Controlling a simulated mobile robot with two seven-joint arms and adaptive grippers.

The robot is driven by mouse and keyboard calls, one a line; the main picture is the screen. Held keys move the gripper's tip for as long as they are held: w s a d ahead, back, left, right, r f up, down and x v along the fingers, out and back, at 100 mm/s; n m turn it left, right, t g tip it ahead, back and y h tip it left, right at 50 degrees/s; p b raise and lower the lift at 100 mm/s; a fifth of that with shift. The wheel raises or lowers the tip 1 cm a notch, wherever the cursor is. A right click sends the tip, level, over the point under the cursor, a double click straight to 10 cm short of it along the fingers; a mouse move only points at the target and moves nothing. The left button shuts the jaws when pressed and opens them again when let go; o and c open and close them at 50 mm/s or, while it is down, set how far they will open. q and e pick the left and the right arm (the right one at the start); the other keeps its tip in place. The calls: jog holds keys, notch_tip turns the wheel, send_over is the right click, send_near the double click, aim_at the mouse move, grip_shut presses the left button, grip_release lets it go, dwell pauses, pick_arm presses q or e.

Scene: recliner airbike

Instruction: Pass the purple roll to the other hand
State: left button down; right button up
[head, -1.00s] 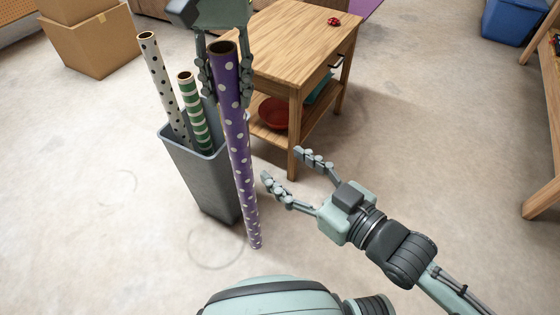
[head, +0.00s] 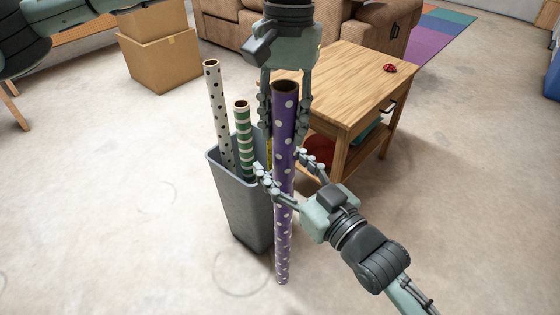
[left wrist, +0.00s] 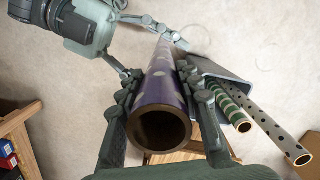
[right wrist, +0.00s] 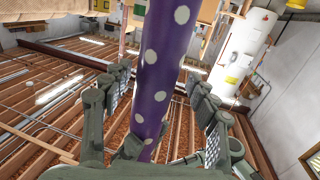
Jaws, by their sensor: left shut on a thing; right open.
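The purple roll (head: 284,130) with white dots hangs upright in front of the grey bin (head: 240,205). My left gripper (head: 284,110) is shut on its upper part; the left wrist view shows the fingers (left wrist: 155,100) on both sides of its open end. My right gripper (head: 284,172) is open, lower down, with its fingers on either side of the roll. In the right wrist view the roll (right wrist: 165,60) stands between the spread right fingers (right wrist: 160,105). Whether they touch it is unclear.
The bin holds a white roll with black dots (head: 217,110) and a green-striped roll (head: 243,135), close left of the purple roll. A wooden table (head: 345,80) stands behind to the right. Cardboard boxes (head: 160,60) are at the back left. The front floor is clear.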

jog(key=shift+w+a, duration=0.3)
jog(key=shift+c, duration=0.2)
jog(key=c, duration=1.2)
pick_arm(q)
jog(key=c, duration=1)
grip_release()
pick_arm(e)
grip_shut()
pick_arm(q)
jog(key=shift+r, duration=0.15)
